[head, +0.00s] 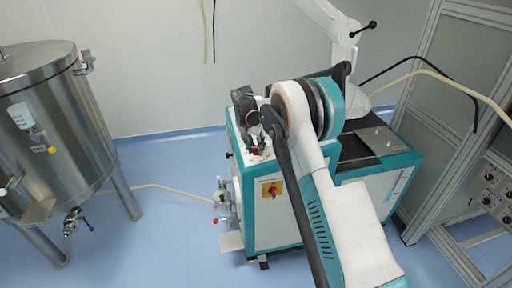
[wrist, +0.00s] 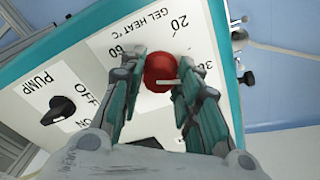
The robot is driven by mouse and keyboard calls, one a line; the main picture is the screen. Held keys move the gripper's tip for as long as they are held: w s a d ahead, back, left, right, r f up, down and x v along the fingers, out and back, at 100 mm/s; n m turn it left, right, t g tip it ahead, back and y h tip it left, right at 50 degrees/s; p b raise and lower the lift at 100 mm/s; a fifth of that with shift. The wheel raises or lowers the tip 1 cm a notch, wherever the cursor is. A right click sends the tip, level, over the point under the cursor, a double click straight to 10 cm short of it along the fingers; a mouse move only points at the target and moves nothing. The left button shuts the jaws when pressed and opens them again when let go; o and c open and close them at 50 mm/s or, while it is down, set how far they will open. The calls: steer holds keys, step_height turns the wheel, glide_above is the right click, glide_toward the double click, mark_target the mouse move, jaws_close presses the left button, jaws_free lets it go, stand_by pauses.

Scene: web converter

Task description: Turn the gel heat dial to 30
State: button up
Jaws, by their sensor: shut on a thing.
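The gel heat dial is a red round knob (wrist: 159,72) on a white panel in the wrist view, under the printed words GEL HEAT °C. My gripper (wrist: 160,66) is shut on it, with one green finger on each side. A pale line on the knob points right, roughly toward a partly hidden marking (wrist: 203,67) that looks like 30. I cannot tell whether it lines up exactly. The 20 is above and the 60 is to the left. In the head view my gripper (head: 248,112) is over the left end of the machine top, and the knob is hardly visible.
A black PUMP switch (wrist: 58,110) with an OFF label is left of the dial. The machine (head: 280,225) has a red-and-yellow switch (head: 271,190) on its front.

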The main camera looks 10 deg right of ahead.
stand_by(0.3)
steer(key=o, duration=1.1)
steer(key=shift+c, duration=0.2)
steer(key=v, duration=1.2)
